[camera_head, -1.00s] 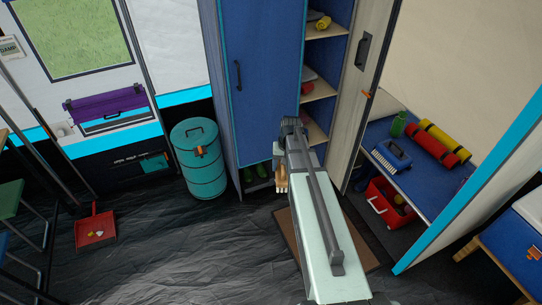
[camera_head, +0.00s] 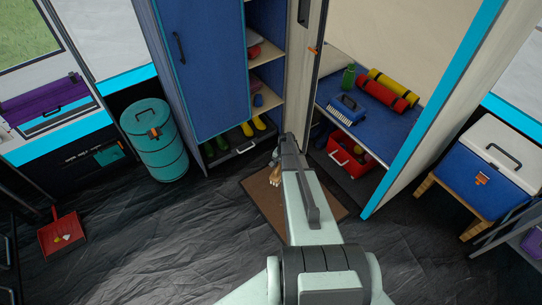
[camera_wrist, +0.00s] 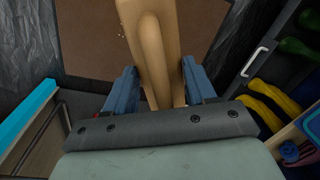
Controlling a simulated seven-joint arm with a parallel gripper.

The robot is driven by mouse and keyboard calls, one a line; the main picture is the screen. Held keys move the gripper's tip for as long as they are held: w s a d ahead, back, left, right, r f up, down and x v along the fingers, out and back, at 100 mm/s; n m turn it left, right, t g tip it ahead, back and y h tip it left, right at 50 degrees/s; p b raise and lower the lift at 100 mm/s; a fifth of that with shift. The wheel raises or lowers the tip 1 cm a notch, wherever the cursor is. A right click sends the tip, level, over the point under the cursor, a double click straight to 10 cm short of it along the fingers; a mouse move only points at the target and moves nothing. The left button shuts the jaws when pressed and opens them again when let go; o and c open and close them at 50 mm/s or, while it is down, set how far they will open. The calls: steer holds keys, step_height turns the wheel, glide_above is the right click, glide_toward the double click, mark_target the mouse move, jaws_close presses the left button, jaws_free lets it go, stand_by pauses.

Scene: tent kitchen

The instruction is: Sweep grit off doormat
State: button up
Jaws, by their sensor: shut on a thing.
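The brown doormat (camera_head: 262,203) lies on the dark floor in front of the open cabinet. It also shows at the top of the wrist view (camera_wrist: 88,45). My gripper (camera_head: 276,170) is over its far part, and my arm hides its middle. In the wrist view, my gripper's blue fingers (camera_wrist: 160,92) are shut on a tan wooden tool (camera_wrist: 150,40). Its far end is out of the frame, so I cannot tell whether it touches the mat.
A teal canister (camera_head: 155,142) stands left of the blue cabinet door (camera_head: 205,70). Boots (camera_head: 247,129) stand in the cabinet. A low shelf (camera_head: 385,128) holds a blue brush (camera_head: 345,110), with a red crate (camera_head: 350,158) beneath. The floor between dustpan and mat is clear.

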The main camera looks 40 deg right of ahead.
steer(key=d+f+m, duration=0.3)
steer(key=f+m, duration=0.1)
steer(key=f, duration=0.3)
steer(key=w+d+f+m, duration=0.1)
steer(key=d+f+m, duration=0.2)
steer(key=f+m, duration=0.2)
steer(key=d+f+m+h, duration=0.1)
steer(key=d+f+m, duration=0.2)
steer(key=f, duration=0.8)
steer(key=shift+w+d+m, duration=0.4)
steer(key=shift+m, duration=0.4)
